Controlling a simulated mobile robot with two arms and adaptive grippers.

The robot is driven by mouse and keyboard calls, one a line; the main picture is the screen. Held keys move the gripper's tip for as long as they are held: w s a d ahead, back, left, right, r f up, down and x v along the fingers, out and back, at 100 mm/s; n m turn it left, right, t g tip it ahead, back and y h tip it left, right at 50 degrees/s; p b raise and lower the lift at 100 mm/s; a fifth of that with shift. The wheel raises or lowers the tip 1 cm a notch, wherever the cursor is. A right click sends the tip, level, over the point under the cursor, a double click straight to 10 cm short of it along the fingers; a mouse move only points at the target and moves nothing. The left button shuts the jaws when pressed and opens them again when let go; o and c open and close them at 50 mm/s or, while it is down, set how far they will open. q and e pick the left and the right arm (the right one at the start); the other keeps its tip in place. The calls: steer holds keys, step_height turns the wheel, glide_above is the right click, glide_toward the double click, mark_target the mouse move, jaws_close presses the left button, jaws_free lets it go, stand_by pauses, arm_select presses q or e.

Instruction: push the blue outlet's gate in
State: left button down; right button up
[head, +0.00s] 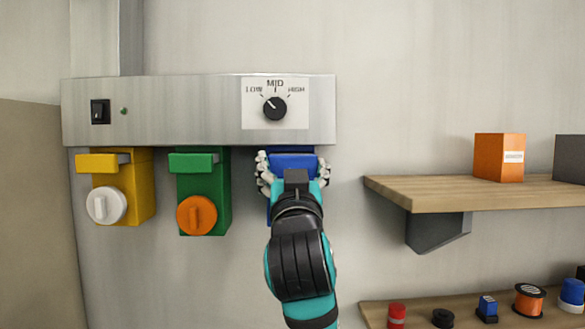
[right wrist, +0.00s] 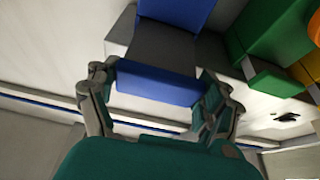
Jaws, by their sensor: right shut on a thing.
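The blue outlet hangs third in the row under the grey metal housing; its body (right wrist: 178,10) shows at the top of the right wrist view. Its gate has a blue front bar (right wrist: 158,84), also in the head view (head: 292,162). A dark grey plate (right wrist: 166,46) shows between bar and body, so the gate stands out from the outlet. My right gripper (head: 293,168) is in front of the outlet, its fingers shut on the bar's two ends, as the right wrist view (right wrist: 157,92) shows. My arm hides most of the outlet's lower body in the head view. My left gripper is not in view.
A green outlet (head: 222,205) with an orange knob and a yellow outlet (head: 144,185) with a white knob hang to the left. The housing (head: 190,110) carries a dial (head: 275,108) and switch. At right, a wooden shelf (head: 430,193) holds an orange box (head: 497,158).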

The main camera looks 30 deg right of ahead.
steer(key=c, duration=0.4)
steer(key=w+d, duration=0.2)
steer(key=w, duration=0.1)
steer(key=w+d+b, duration=0.1)
steer(key=w, duration=0.1)
steer(key=shift+w+d, duration=0.15)
steer(key=shift+w, duration=0.05)
steer(key=shift+c, duration=0.2)
steer(key=shift+s+r, duration=0.2)
steer(key=shift+r, duration=0.05)
steer(key=o, duration=1.4)
steer(key=shift+c, duration=0.2)
steer(key=shift+o, duration=1.1)
steer(key=shift+w, duration=0.15)
steer(key=shift+w+f, duration=0.15)
steer(key=shift+f, duration=0.05)
steer(key=v, duration=1.2)
steer(key=shift+d, duration=0.1)
steer(key=shift+w+f, duration=0.1)
steer(key=shift+f, duration=0.05)
